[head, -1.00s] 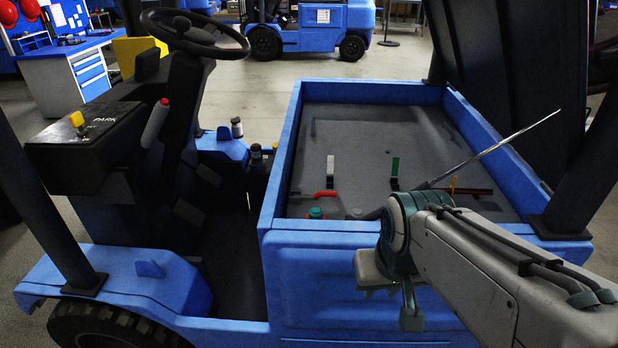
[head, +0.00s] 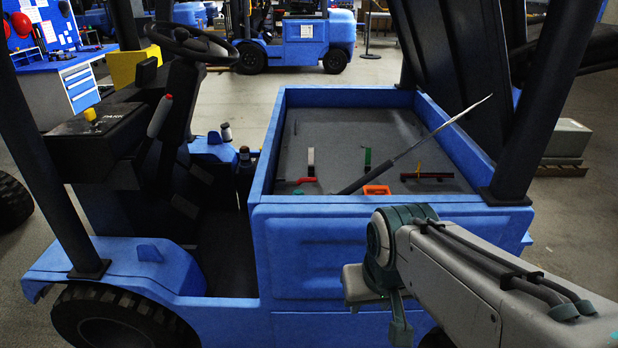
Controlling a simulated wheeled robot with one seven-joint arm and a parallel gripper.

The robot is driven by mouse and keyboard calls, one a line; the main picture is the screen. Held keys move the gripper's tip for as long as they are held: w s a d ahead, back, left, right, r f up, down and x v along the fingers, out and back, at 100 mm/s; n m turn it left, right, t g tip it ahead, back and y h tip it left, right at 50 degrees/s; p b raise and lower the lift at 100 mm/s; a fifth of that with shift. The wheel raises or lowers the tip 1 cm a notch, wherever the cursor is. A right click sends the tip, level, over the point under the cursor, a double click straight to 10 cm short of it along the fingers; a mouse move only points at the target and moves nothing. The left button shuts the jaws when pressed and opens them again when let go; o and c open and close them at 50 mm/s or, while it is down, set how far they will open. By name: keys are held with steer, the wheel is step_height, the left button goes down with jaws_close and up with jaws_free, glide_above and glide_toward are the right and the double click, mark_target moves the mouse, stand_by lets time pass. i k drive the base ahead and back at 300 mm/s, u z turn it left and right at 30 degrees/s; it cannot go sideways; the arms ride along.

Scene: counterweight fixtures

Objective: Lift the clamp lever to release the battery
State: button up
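The blue truck's open bay (head: 264,150) has a grey floor. Near its front wall are a red handle (head: 306,180), a white upright tab (head: 311,158), a green upright tab (head: 367,158) and a dark red-and-black bar (head: 440,176) with a yellow piece (head: 418,170). An orange part (head: 376,190) shows just above the front wall. A long rod with a dark grip (head: 380,172) slants up to the right. I cannot tell which part is the clamp lever, and no battery is clearly visible. My arm is in front of the bay; no gripper fingers can be made out.
The bay's blue front wall (head: 320,211) stands behind my arm. A dark pillar (head: 535,110) rises at its right corner. The steering wheel (head: 192,42) and black console (head: 100,135) are at left. Open floor lies behind the bay.

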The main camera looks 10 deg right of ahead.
mark_target(303, 180)
steer(key=u, duration=0.55)
steer(key=i, duration=1.2)
steer(key=z, duration=0.8)
